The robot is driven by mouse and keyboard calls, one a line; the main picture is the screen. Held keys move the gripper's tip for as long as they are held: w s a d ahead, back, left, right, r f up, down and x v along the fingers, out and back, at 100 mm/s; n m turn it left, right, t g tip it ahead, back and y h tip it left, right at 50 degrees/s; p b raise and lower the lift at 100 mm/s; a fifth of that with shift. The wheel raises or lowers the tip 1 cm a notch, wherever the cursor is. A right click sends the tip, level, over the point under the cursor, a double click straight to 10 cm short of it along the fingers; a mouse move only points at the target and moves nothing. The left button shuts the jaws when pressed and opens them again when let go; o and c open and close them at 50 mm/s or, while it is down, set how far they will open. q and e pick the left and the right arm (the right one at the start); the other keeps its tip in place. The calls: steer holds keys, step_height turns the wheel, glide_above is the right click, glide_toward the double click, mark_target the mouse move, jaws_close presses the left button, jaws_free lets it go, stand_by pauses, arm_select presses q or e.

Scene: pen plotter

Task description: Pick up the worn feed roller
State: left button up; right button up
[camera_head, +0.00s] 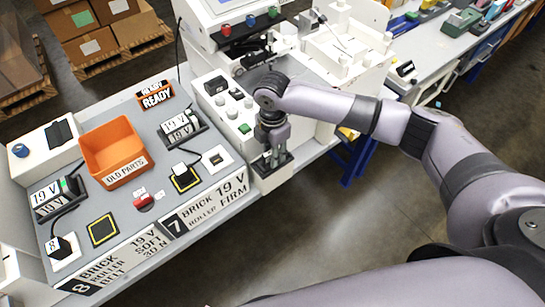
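I cannot make out a worn feed roller for sure; it may be hidden by my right gripper or too small to tell. My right gripper (273,160) points down at the front right end of the white machine (215,78), close above its low front part. Its fingers are small and dark here, and I cannot tell whether they are open or hold anything. My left gripper is not in view. An orange bin (113,151) marked OLD PARTS stands on the grey bench to the left and looks empty.
The grey bench (160,212) carries a READY sign (156,96), 19 V displays (181,128), a red button (144,202) and yellow-edged black pads (103,229). Cartons (92,42) stand on pallets behind. Another bench with tools (462,22) is at the upper right. Open floor lies between.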

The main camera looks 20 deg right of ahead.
jaws_close()
steer(key=shift+r, duration=0.1)
stand_by(0.4)
